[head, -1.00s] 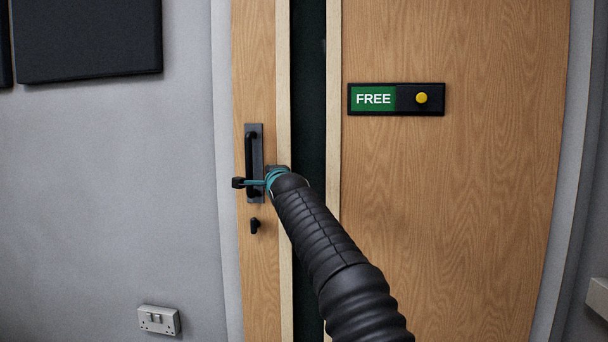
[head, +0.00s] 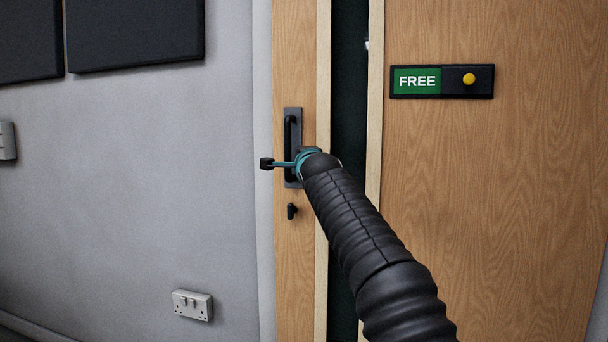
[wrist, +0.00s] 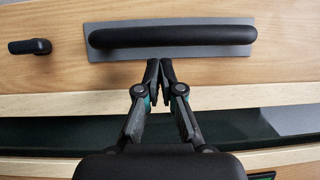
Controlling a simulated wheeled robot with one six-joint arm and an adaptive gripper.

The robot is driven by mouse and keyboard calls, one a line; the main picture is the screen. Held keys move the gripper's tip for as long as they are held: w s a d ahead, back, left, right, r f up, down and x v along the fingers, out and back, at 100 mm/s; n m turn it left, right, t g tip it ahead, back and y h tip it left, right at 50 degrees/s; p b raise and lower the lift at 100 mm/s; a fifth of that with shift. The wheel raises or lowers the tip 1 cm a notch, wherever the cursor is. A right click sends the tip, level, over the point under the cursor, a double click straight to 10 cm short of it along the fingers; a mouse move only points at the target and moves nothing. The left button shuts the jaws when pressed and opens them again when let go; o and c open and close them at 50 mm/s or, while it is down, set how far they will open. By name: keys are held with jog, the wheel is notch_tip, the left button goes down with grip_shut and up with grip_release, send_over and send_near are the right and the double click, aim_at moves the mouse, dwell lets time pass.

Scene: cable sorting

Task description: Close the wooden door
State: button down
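The wooden door shows as a narrow oak panel (head: 290,260) left of centre in the head view. It carries a dark upright pull handle (head: 292,125) and a small black turn knob (head: 292,211). A dark vertical gap (head: 348,120) separates its pale edge from the larger wooden panel (head: 500,200), so it stands partly open. In the wrist view, my gripper (wrist: 160,68) has its fingertips together, with nothing visible between them. They are beside the middle of the handle (wrist: 170,35), on its gap side; contact is unclear. In the head view, my arm hides the fingertips.
A sign reading FREE (head: 417,81) with a yellow button is on the larger panel. Grey wall (head: 150,200) lies left of the door, with a socket (head: 192,305) low down, dark panels (head: 135,30) above and a switch (head: 6,140) at the far left.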

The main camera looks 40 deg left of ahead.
jog(key=s+d+b, duration=0.3)
jog(key=s+b, duration=0.2)
jog(key=s, duration=0.3)
jog(key=shift+s+d+b, duration=0.15)
jog(key=shift+d+b, duration=0.15)
jog(key=shift+b, duration=0.05)
